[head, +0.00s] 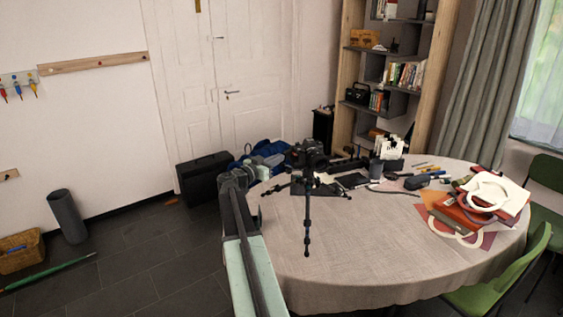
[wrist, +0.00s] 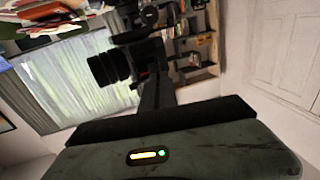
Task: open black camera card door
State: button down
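The black camera (head: 309,152) stands on a small black tripod (head: 307,205) on the round table (head: 370,240). In the wrist view the camera (wrist: 140,52) is near the top centre, dark, with its lens (wrist: 110,68) pointing left. Its card door cannot be made out in either view. My gripper (head: 284,161) is just left of the camera in the head view. In the wrist view a dark finger reaches up to the camera body and overlaps it. I cannot tell whether it touches, or whether the fingers are open or shut.
Black gear and a holder with white items (head: 391,147) stand behind and right of the camera. Papers and folders (head: 475,205) lie on the table's right side. Green chairs (head: 515,275) stand at the right. The table front is mostly clear. A black case (head: 205,178) stands behind my arm.

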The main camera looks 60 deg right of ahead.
jog(key=w+d+m+g+y, duration=0.1)
jog(key=w+d+m+g, duration=0.2)
jog(key=w+g, duration=0.2)
jog(key=shift+w+d+m, duration=0.2)
jog(key=shift+w+m, duration=0.05)
jog(key=shift+m, duration=0.05)
dwell(0.4)
jog(key=shift+r, duration=0.1)
dwell(0.4)
jog(key=c, duration=1.6)
grip_release()
jog(key=shift+w, duration=0.1)
jog(key=shift+c, duration=0.2)
